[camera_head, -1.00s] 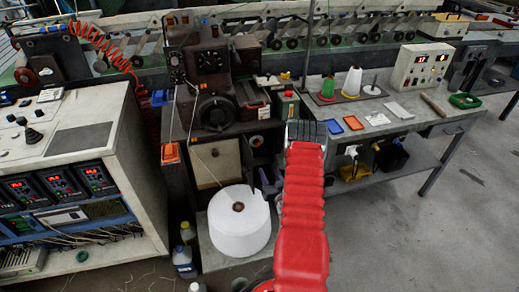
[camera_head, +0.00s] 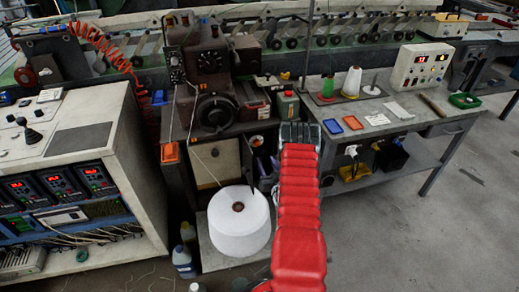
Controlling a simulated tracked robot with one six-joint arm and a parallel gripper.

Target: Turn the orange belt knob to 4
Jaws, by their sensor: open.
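My gripper (camera_head: 299,133) is at the far end of my red-sleeved arm, seen from behind. It is open, and nothing shows in it. It is in front of the workbench's left end, to the right of a dark brown machine (camera_head: 212,85). That machine carries a dial on its upper front, a large round black wheel (camera_head: 214,112) below it, and small dials on its left side. I cannot make out an orange belt knob or any numbers on it. An orange item (camera_head: 170,152) sits on the left front of the stand under the machine.
A large white roll (camera_head: 238,222) stands low in front. A control cabinet (camera_head: 75,120) is at left. Floor at right is clear.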

